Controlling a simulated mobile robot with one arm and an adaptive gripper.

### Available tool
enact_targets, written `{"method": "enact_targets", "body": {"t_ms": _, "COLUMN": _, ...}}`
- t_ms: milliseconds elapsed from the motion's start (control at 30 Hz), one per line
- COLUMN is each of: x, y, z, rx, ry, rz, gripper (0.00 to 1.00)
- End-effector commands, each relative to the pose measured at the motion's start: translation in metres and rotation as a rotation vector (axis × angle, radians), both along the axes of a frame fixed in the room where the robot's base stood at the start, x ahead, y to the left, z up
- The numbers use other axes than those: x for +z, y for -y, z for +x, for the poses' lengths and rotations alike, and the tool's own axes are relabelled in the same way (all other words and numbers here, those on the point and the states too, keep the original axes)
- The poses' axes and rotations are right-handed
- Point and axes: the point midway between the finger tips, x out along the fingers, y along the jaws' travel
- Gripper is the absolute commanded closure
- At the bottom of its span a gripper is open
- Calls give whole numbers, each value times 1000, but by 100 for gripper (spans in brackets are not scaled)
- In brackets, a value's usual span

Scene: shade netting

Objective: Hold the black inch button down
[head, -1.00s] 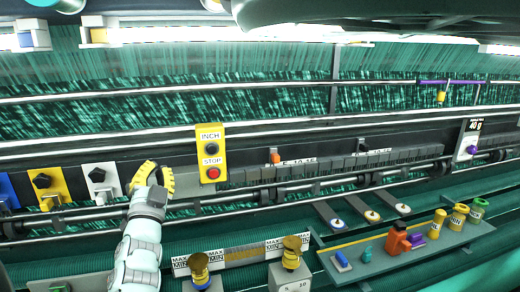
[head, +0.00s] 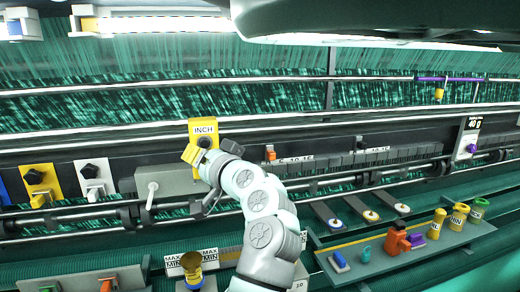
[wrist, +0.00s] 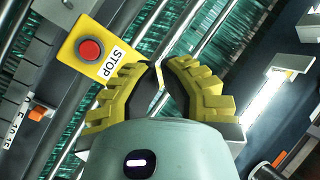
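The yellow control box (head: 196,128) with the INCH label hangs on the machine rail in the head view. Its black inch button (head: 205,142) shows just below the label, right by my gripper (head: 194,155). The red stop button is hidden there by my gripper, but the red stop button (wrist: 90,49) and its STOP label show in the wrist view. In the wrist view my gripper (wrist: 160,68) has its yellow fingers close together, with a thin gap and nothing seen between them. The inch button is hidden behind the fingers there. I cannot tell whether they touch it.
A grey box with a white lever (head: 152,188) stands left of my gripper. A white box (head: 95,178) and a yellow box (head: 42,183) with black knobs are farther left. A row of grey blocks (head: 330,163) runs to the right. A shelf with coloured items (head: 400,243) is lower right.

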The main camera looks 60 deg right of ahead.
Motion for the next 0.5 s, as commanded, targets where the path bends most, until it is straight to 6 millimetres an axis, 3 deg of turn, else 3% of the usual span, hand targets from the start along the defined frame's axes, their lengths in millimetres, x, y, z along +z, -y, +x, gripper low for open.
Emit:
{"method": "enact_targets", "body": {"t_ms": 33, "x": 1, "y": -2, "z": -12, "rx": 22, "ry": -19, "rz": -11, "gripper": 100}}
{"method": "enact_targets", "body": {"t_ms": 200, "x": 3, "y": -19, "z": -32, "rx": 109, "ry": -77, "rz": -35, "gripper": 100}}
{"method": "enact_targets", "body": {"t_ms": 500, "x": 3, "y": -26, "z": -40, "rx": 144, "ry": -102, "rz": -45, "gripper": 100}}
